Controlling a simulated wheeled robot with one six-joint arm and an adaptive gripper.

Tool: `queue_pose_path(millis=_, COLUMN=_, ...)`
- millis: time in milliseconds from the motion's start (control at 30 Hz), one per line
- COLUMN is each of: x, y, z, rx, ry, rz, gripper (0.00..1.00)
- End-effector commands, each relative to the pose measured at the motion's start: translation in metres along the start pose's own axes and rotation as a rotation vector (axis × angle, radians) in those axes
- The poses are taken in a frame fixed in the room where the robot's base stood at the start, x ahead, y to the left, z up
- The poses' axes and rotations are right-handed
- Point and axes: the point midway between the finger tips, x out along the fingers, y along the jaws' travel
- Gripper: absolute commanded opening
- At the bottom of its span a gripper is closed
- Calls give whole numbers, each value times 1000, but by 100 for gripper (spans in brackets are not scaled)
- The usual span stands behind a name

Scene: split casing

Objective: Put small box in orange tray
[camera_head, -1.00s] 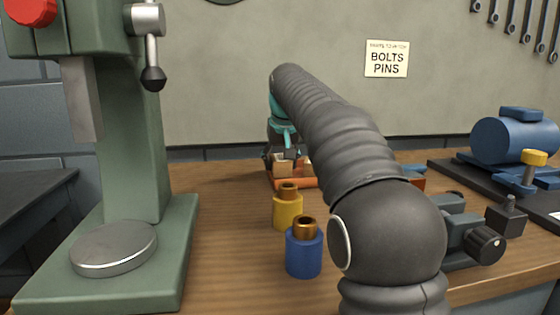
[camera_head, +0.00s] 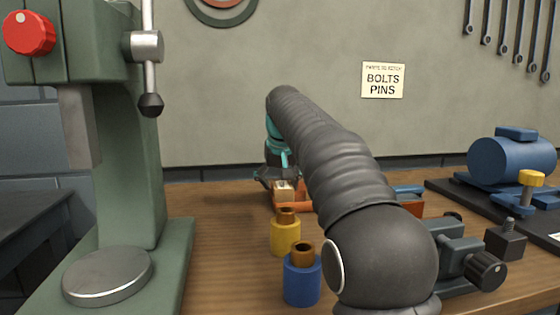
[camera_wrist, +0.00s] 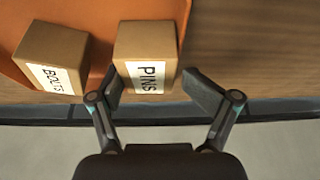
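In the wrist view, two small cardboard boxes stand side by side at an orange tray (camera_wrist: 95,12). One is labelled PINS (camera_wrist: 146,45) and the other BOLTS (camera_wrist: 50,50). My gripper (camera_wrist: 160,88) is open; its left finger is close to the near left corner of the PINS box, and its right finger is apart from it on the right. I cannot tell whether the left finger touches. In the head view, a small box (camera_head: 284,192) shows at the orange tray (camera_head: 293,208), beside my gripper (camera_head: 270,181); my arm hides part of the tray.
A yellow cylinder (camera_head: 285,238) and a blue cylinder (camera_head: 302,282) stand on the wooden bench (camera_head: 225,235) nearer the camera. A green press (camera_head: 130,180) is at left. A grey vise (camera_head: 460,255) and a blue motor (camera_head: 510,160) are at right. A wall sign reads BOLTS PINS.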

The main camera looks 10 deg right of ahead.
Motion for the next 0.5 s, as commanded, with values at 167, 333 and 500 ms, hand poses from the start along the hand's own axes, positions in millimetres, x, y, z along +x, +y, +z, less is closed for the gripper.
queue_pose_path(millis=167, x=-39, y=0, z=-1, rx=0, ry=7, rz=-1, gripper=77)
queue_pose_path(millis=333, x=-72, y=0, z=-1, rx=0, ry=5, rz=0, gripper=77)
queue_pose_path(millis=500, x=-94, y=0, z=0, rx=1, ry=4, rz=0, gripper=77)
